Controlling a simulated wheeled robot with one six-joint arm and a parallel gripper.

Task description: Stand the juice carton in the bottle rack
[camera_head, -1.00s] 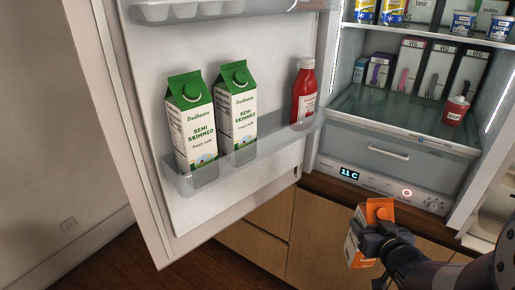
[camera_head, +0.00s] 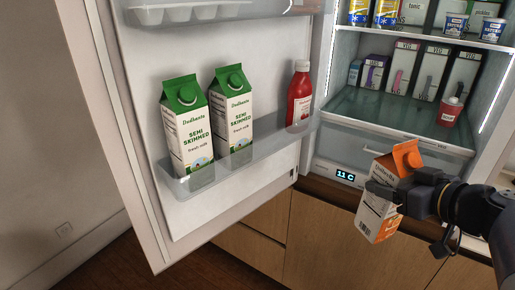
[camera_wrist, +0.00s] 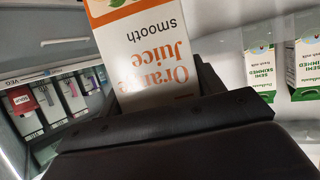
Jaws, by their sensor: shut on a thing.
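The juice carton (camera_head: 381,199) is white and orange with an orange cap, and it is tilted a little in the head view. My gripper (camera_head: 388,192) is shut on it around its middle and holds it in the air in front of the open fridge's lower front. In the wrist view the carton (camera_wrist: 146,55) shows the words "Orange Juice smooth" between the fingers. The door's lower shelf, a clear bottle rack (camera_head: 243,157), holds two green-and-white milk cartons (camera_head: 187,135) at the left and a red bottle (camera_head: 299,97) at the right. A gap lies between the milk and the bottle.
The open door (camera_head: 141,165) stands at the left, with another shelf (camera_head: 190,12) above the rack. Wooden cabinet fronts (camera_head: 310,235) are below.

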